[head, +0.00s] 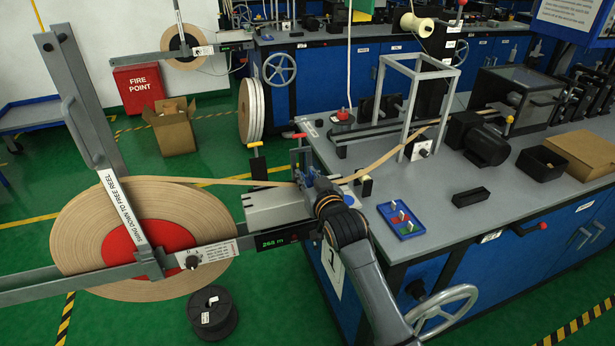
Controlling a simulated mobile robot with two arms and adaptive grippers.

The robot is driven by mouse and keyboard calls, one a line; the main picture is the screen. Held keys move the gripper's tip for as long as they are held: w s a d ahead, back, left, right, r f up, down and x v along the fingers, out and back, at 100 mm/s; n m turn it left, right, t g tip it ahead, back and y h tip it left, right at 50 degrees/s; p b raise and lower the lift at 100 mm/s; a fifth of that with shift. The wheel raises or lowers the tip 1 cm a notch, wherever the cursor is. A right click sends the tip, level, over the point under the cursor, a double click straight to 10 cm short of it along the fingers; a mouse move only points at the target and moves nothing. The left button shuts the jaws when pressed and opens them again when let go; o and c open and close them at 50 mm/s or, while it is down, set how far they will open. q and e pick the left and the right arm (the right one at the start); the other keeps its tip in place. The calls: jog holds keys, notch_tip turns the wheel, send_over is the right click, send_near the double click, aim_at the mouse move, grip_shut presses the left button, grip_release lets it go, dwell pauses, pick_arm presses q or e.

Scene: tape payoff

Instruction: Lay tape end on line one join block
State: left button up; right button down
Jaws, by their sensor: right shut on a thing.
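A large reel of tan tape (85,225) with a red hub hangs at the left on a grey arm. My right gripper is shut, apparently on the tape end; the fingertips are partly hidden by my wrist. Another tan strip (385,157) runs from beside my gripper up the bench to a grey frame. Which part is the join block I cannot tell; my wrist covers that area. My left gripper is not in view.
A blue tray (402,228) with small coloured pieces and a black block (470,197) lie on the bench. A grey open frame (412,75) and a black motor (475,138) stand behind. A handwheel (440,308) juts out in front. A black spool (212,312) is on the floor.

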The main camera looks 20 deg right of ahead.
jog(key=shift+f, duration=0.55)
jog(key=c, duration=1.1)
grip_release()
jog(key=s, duration=0.4)
jog(key=s+r, duration=0.1)
jog(key=s, duration=0.7)
jog(key=shift+d+r, duration=0.2)
jog(key=shift+r, duration=0.2)
jog(key=shift+w, duration=0.1)
